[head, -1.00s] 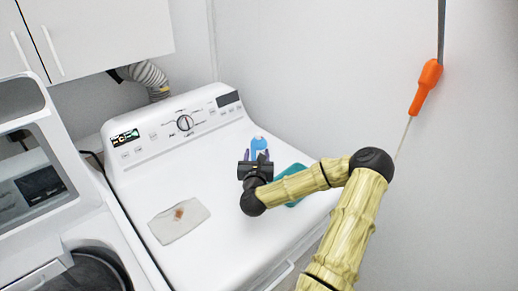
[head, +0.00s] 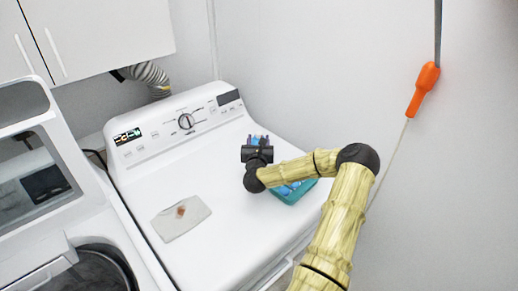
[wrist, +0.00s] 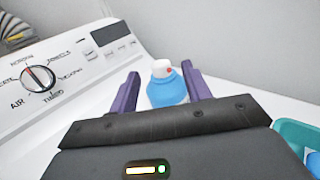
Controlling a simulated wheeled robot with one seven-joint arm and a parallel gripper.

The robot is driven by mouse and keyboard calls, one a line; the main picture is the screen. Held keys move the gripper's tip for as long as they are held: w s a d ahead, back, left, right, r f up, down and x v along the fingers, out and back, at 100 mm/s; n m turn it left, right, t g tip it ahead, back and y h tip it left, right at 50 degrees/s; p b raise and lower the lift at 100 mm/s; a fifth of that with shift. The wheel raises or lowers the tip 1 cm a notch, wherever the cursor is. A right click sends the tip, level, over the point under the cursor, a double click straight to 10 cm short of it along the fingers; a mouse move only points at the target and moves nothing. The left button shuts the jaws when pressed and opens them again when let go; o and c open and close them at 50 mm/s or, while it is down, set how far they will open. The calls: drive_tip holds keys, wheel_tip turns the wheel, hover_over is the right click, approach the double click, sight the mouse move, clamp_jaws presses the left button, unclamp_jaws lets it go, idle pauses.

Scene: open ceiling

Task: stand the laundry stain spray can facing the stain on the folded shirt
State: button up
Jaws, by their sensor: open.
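The spray can (wrist: 167,92) is blue with a white cap and stands upright on the white machine top. In the wrist view it shows between the two purple fingers of my gripper (wrist: 160,76), with a red spot on its cap toward the camera. My gripper (head: 258,142) is open, its fingers on either side of the can; I cannot tell whether they touch it. In the head view the gripper hides most of the can. The folded shirt (head: 168,229), pale grey, lies flat at the front left of the machine top, with a brown stain (head: 181,211) near its middle.
A teal bin (head: 292,199) with blue items stands right of my gripper, partly under my arm; its edge shows in the wrist view (wrist: 291,137). The control panel (head: 185,122) rises at the back. The top between gripper and shirt is clear.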

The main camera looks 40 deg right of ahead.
sight(259, 136)
drive_tip(key=shift+p+x, duration=0.95)
drive_tip(key=shift+x, duration=1.45)
drive_tip(key=shift+c, duration=0.5)
